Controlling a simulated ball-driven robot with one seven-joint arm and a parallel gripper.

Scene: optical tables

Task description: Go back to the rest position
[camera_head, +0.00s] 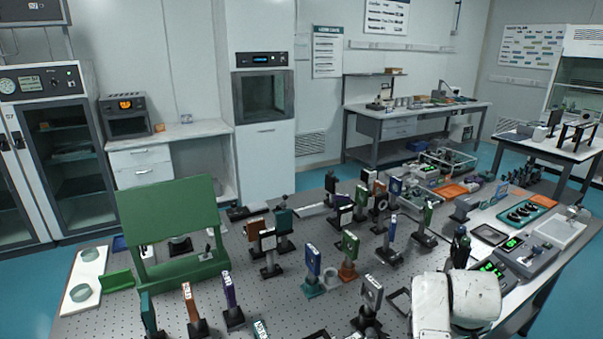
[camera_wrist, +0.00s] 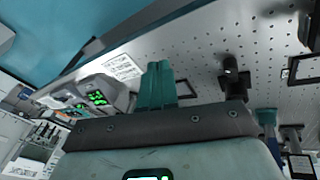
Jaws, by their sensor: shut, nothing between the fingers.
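My gripper (camera_wrist: 157,85) shows in the wrist view as two teal fingers side by side, shut with nothing between them. Behind them lies the perforated optical table (camera_wrist: 205,70), seen at a steep tilt. In the head view my white arm (camera_head: 472,298) is at the lower right, over the right part of the table. I cannot clearly make out the fingers there. No held object shows in either view.
Several posts with mounts crowd the table, including a blue one (camera_head: 313,262) and a grey one (camera_head: 371,296). A green panel stand (camera_head: 170,220) is at the left. Instruments with green displays (camera_head: 530,257) stand near my arm; they also show in the wrist view (camera_wrist: 98,98).

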